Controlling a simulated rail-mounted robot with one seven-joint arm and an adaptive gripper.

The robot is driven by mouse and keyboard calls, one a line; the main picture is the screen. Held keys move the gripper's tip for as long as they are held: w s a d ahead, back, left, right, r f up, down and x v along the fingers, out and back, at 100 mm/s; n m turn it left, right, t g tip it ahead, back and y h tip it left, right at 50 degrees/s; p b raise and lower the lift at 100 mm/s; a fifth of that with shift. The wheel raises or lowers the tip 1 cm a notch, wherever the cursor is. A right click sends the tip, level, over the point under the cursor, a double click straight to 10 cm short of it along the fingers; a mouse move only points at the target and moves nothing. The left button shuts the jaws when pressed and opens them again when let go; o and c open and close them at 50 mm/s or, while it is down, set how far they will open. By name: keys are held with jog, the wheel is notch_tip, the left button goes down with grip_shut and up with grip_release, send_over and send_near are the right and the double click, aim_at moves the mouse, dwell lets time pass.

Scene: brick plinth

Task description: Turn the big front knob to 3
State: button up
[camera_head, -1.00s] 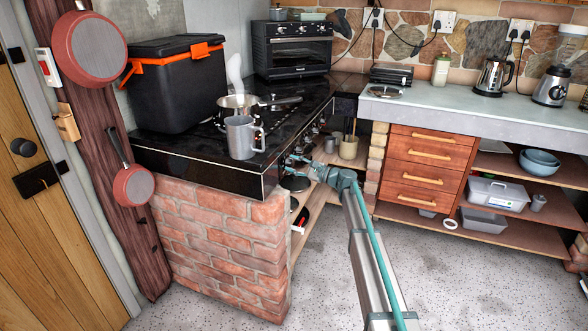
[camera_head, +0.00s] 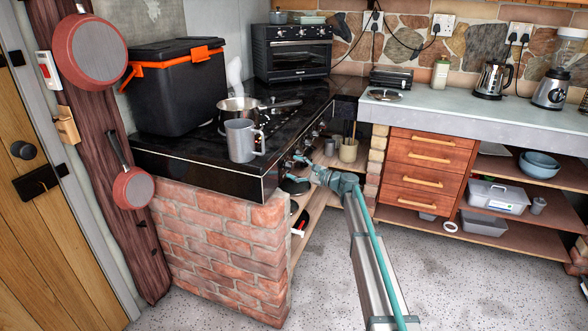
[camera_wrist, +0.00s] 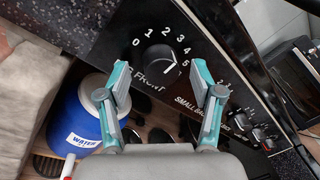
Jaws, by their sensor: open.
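The big front knob (camera_wrist: 160,58) is round and black, on a black panel with white numbers 0 to 5 around it. A pale mark shows at its lower right edge; I cannot tell for sure which number it points to. Part of the label below it reads "FRONT". My gripper (camera_wrist: 160,69) is open, its teal fingers to the left and right of the knob in the wrist view. I cannot tell whether they touch it. In the head view my gripper (camera_head: 305,168) is at the cooker's front panel, where the knob is too small to make out.
More knobs (camera_wrist: 258,134) run along the panel to the lower right. A blue and white water container (camera_wrist: 75,118) is below the panel. A steel mug (camera_head: 241,141) and a pan (camera_head: 238,108) stand on the hob (camera_head: 185,147). The floor (camera_head: 440,285) is clear.

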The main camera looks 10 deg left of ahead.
jog(key=v, duration=1.1)
jog(key=shift+d, duration=0.15)
jog(key=shift+s, duration=0.1)
